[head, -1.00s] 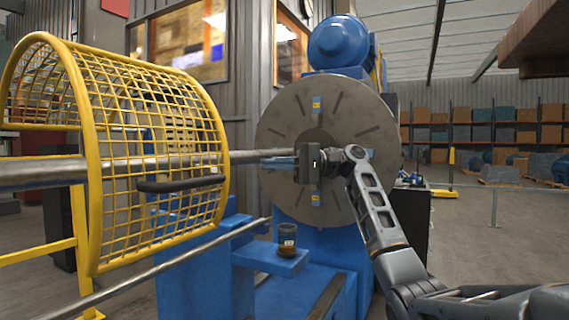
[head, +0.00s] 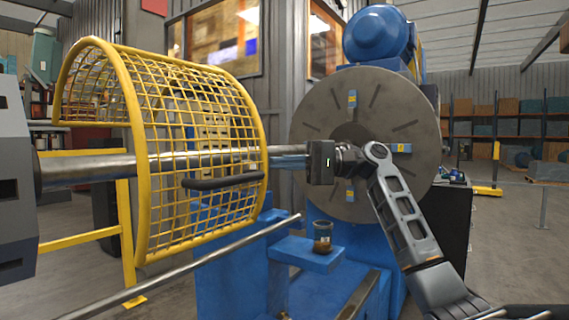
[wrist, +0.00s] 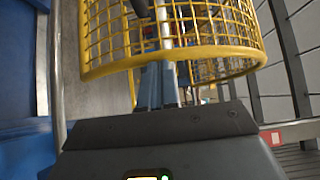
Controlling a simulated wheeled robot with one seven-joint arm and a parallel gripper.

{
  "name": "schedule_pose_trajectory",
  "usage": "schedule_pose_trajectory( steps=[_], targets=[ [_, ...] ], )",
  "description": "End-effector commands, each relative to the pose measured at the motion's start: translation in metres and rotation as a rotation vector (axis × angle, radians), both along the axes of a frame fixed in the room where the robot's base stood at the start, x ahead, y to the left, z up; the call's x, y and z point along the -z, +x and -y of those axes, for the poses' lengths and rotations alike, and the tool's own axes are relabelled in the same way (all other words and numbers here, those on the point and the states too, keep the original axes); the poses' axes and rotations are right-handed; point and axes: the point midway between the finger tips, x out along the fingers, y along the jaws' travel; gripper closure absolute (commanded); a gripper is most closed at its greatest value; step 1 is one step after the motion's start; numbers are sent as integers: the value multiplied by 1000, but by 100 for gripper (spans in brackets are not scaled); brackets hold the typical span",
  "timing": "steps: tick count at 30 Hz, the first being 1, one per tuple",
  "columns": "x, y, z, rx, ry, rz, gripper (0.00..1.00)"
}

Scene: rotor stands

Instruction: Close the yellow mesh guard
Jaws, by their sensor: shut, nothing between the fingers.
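The yellow mesh guard (head: 205,110) is a curved cage arching over a steel shaft (head: 95,168) in the head view. Its mesh covers the top and the side nearer me. A black bar handle (head: 222,182) sits on that side. My gripper (head: 284,162) is just right of the guard, pointing left, at about the handle's height in the picture. Its fingers are shut and empty. In the wrist view the fingers (wrist: 160,82) point toward the guard's yellow rim (wrist: 175,58), and the dark handle (wrist: 140,8) shows at the top. I cannot tell whether the fingertips touch the rim.
A large grey disc (head: 315,120) on a blue machine stands behind my gripper. A thin steel rod (head: 200,262) runs below the guard. A grey block (head: 14,180) is at the left edge.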

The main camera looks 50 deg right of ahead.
Motion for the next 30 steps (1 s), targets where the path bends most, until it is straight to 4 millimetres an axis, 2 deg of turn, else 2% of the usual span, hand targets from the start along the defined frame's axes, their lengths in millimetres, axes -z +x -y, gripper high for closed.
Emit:
schedule_pose_trajectory(
  steps=[4, 8, 11, 21, 24, 30],
  targets=[
    [-2, 0, -11, -2, 1, 1, 100],
    [-3, -1, -36, -6, 1, 1, 100],
    [-4, -2, -62, -7, 2, 3, 100],
    [-5, -6, -171, -8, 1, 1, 100],
    [-5, -7, -199, -9, 2, 1, 100],
    [-4, -9, -240, -6, 2, 1, 100]
  ],
)
